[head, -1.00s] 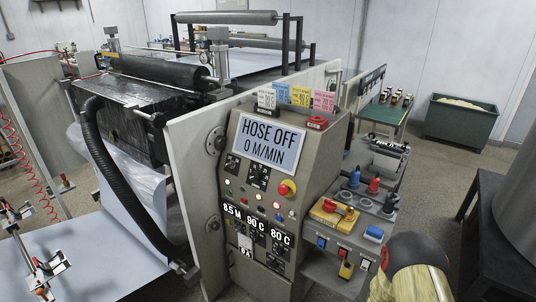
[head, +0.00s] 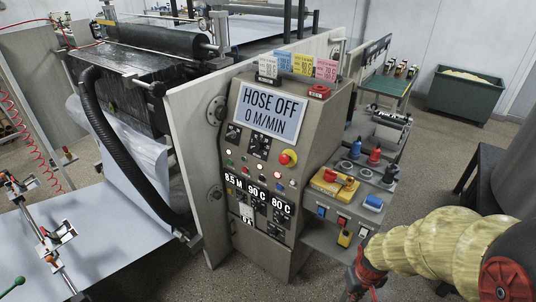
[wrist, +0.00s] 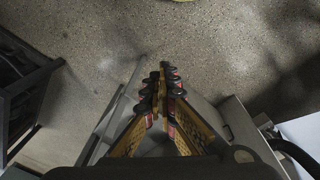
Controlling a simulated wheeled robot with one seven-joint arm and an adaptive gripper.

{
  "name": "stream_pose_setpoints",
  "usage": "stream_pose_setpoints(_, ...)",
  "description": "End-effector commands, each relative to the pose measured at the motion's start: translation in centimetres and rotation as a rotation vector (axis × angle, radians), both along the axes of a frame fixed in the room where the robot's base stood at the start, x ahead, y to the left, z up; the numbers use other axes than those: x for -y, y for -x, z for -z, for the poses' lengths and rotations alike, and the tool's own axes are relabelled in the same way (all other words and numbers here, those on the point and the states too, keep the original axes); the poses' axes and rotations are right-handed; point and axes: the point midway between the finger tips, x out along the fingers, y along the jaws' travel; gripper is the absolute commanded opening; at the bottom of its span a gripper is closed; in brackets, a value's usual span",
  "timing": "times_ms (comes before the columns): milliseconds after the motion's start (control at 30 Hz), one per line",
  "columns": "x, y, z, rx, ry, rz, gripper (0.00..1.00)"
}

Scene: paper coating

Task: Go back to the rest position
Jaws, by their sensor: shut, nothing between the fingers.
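My gripper (wrist: 164,80) shows in the wrist view, its two fingers drawn together with nothing between them. It is above the grey speckled floor (wrist: 195,45), with pale grey machine surfaces close below and beside it. In the head view my yellow-sleeved arm reaches in from the lower right, its end beside the console's side shelf (head: 318,238). The fingertips cannot be made out there. The control console (head: 262,170) stands in the middle, its display reading "HOSE OFF 0 M/MIN".
The side shelf carries a yellow switch box (head: 334,183) and several coloured knobs. The coating machine's roller (head: 150,38) and black hose (head: 115,150) are on the left. A dark table (wrist: 25,100) is left in the wrist view. A green bin (head: 465,90) stands far back right.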

Motion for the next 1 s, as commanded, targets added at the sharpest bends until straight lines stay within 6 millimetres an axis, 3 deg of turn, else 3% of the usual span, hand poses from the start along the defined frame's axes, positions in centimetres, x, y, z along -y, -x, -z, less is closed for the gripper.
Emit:
stream_pose_setpoints(33, -0.4, 0.7, -2.3, 0.0, -0.003, 0.033, 0.0)
stream_pose_setpoints(100, -1.0, 2.2, -4.9, -0.012, -0.012, 0.083, 0.0)
stream_pose_setpoints(400, -3.8, 7.1, -15.1, 0.05, -0.05, 0.171, 0.0)
stream_pose_setpoints(600, -5.2, 7.9, -21.2, 0.23, -0.07, 0.138, 0.0)
stream_pose_setpoints(800, -5.9, 8.1, -25.8, 0.381, -0.08, 0.104, 0.0)
stream_pose_setpoints(1000, -6.3, 8.3, -26.8, 0.415, -0.084, 0.088, 0.0)
